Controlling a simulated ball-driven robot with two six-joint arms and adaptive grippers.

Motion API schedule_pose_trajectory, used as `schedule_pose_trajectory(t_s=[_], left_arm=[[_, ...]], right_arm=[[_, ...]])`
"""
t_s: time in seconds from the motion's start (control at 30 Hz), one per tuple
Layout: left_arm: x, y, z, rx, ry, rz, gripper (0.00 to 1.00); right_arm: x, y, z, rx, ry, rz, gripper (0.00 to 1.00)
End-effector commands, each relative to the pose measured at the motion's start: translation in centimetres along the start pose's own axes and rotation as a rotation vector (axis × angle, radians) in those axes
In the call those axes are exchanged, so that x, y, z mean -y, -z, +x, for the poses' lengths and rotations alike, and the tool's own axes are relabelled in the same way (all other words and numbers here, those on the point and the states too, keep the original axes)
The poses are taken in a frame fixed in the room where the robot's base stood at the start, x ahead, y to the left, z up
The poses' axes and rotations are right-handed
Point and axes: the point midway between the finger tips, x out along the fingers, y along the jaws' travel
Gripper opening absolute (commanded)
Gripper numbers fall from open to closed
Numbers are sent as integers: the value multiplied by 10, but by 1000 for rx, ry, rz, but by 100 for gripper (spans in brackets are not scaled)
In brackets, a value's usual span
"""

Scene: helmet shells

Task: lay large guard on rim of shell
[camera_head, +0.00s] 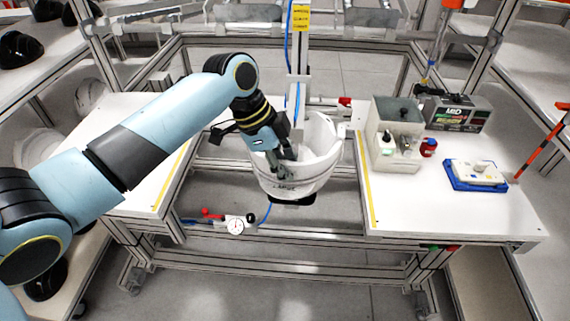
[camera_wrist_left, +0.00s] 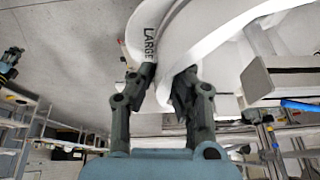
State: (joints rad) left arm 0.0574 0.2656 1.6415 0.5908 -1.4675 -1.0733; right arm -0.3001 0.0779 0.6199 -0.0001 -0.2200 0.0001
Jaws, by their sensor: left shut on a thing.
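The white helmet shell (camera_head: 322,150) sits open side up on the fixture in the gap between the two white benches. My left gripper (camera_head: 284,166) reaches down onto its near left side. In the left wrist view my left gripper (camera_wrist_left: 166,78) is shut on the large guard (camera_wrist_left: 150,38), a white curved band marked LARGE, with one finger on each side of it. The guard lies close along the shell; whether it touches the rim all round cannot be told. In the head view guard and shell blend, white on white, and my gripper hides part of them.
On the right bench (camera_head: 440,215) stand a grey bin (camera_head: 397,150) with small parts, a red-blue jar (camera_head: 428,147), a dark boxed device (camera_head: 455,113) and a blue tray (camera_head: 476,176). The left bench (camera_head: 125,185) is clear.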

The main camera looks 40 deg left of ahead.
Motion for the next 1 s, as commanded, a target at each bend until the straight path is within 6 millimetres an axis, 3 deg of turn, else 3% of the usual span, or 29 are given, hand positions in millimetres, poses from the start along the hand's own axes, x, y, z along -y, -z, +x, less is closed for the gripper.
schedule_pose_trajectory(t_s=[0.83, 0.87, 1.0], left_arm=[[0, -1, 2, 0, 1, 0, 0], [0, -1, 2, 0, 1, 0, 14], [0, -1, 2, 0, 2, 0, 33]], right_arm=[[-4, 0, -5, 0, -4, -2, 0], [-4, 0, -5, 0, -4, -2, 0], [-3, 0, -5, 0, -3, -1, 0]])
